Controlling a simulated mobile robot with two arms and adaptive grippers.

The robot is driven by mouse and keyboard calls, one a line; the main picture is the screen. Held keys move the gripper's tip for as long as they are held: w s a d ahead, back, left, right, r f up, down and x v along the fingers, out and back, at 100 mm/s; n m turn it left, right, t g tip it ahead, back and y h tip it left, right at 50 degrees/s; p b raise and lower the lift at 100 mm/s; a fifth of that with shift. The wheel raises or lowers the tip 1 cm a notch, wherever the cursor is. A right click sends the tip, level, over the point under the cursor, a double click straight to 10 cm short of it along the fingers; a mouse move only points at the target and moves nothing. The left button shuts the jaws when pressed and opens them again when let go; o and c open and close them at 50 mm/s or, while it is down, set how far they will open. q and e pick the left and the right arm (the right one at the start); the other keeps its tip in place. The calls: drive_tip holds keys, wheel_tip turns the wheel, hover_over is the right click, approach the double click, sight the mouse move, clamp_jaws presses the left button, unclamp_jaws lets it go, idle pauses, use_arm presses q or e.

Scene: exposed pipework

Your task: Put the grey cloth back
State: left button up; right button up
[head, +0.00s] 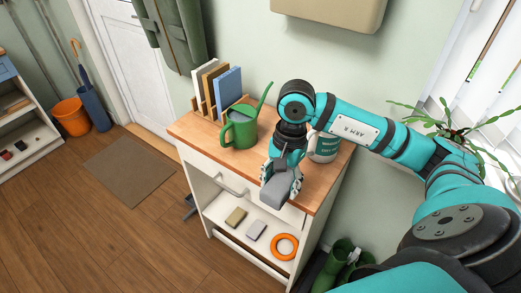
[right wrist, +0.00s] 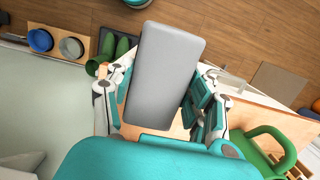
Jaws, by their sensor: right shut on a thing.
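The grey cloth (head: 275,193) looks like a smooth, folded grey block. My right gripper (head: 284,176) is shut on it and holds it near the front edge of the wooden-topped cabinet (head: 190,130). In the right wrist view the cloth (right wrist: 165,75) sits between the two fingers and sticks out beyond them, hiding part of the cabinet. My left gripper is in neither view.
A green watering can (head: 240,130), a rack of books (head: 215,88) and a white mug (head: 325,147) stand on the cabinet top. A tan block (head: 236,216), a light grey block (head: 256,230) and an orange ring (head: 284,246) lie on the open shelf below.

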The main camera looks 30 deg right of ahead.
drive_tip(key=w, duration=0.2)
drive_tip(key=w+d+p, duration=0.1)
drive_tip(key=w, duration=0.1)
drive_tip(key=w+d, duration=0.1)
drive_tip(key=w, duration=0.1)
drive_tip(key=shift+w+d+f+p, duration=0.1)
drive_tip(key=shift+w+f+p, duration=0.05)
drive_tip(key=shift+w+p, duration=0.2)
drive_tip(key=w, duration=0.2)
drive_tip(key=w+d+p, duration=0.1)
drive_tip(key=w, duration=0.1)
drive_tip(key=w+d+f, duration=0.1)
drive_tip(key=w, duration=0.1)
drive_tip(key=shift+w+d, duration=0.15)
drive_tip(key=shift+w, duration=0.15)
drive_tip(key=shift+f+p, duration=0.4)
drive_tip(key=shift+p, duration=0.15)
wheel_tip(320, 180, down, 2)
drive_tip(key=shift+w+f+p, duration=0.1)
drive_tip(key=shift+f+p, duration=0.1)
drive_tip(key=shift+p, duration=0.25)
drive_tip(key=shift+f, duration=0.2)
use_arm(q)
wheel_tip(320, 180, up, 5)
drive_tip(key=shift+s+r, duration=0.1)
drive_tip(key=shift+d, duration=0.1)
use_arm(e)
drive_tip(key=shift+f, duration=0.1)
